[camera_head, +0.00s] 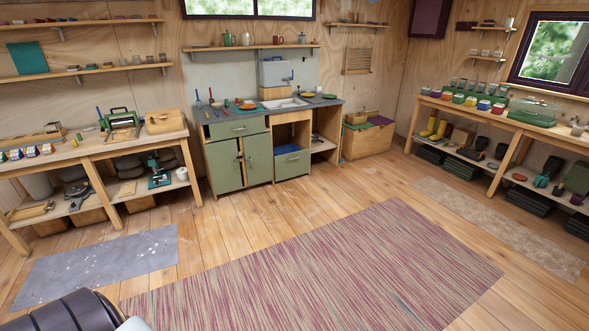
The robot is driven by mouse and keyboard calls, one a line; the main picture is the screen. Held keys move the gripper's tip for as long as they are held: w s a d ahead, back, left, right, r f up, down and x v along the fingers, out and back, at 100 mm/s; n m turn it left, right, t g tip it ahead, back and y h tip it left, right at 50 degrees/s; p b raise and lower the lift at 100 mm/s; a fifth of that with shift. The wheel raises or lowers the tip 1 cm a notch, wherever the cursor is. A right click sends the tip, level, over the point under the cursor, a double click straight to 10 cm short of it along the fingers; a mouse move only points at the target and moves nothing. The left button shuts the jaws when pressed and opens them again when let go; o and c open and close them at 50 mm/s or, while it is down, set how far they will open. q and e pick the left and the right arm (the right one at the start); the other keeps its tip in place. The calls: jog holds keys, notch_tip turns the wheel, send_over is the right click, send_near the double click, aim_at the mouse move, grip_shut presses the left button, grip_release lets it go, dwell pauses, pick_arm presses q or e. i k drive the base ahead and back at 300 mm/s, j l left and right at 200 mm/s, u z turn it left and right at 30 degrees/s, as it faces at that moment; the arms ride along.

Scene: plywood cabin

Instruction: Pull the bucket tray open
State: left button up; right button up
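A green kitchen unit (223,171) stands against the back wall, well away from me. In its right part, below an open gap under the sink (287,104), is a low green front (292,167), which looks like the bucket tray's. Something blue (287,149) shows just above that front, perhaps a bucket's rim. The tray looks pushed in, flush with the unit, though it is small at this distance. Neither of my grippers is in view.
A striped rug (330,262) covers the middle floor and a grey mat (100,262) lies at left. Workbenches stand along the left (88,150) and right (500,116). A wooden crate (367,143) stands right of the unit. The floor before the unit is clear.

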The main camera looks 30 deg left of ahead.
aim_at(288, 166)
jog(key=i+j+u, duration=0.1)
jog(key=i+u, duration=0.35)
jog(key=i, duration=1)
jog(key=i+u, duration=0.1)
jog(key=i, duration=2.15)
jog(key=i+l+u, duration=0.25)
jog(key=i+u, duration=0.25)
jog(key=i, duration=0.3)
jog(key=i+l+u, duration=0.5)
jog(key=i, duration=0.25)
jog(key=i+l+u, duration=0.5)
jog(key=l, duration=0.35)
jog(key=i, duration=0.1)
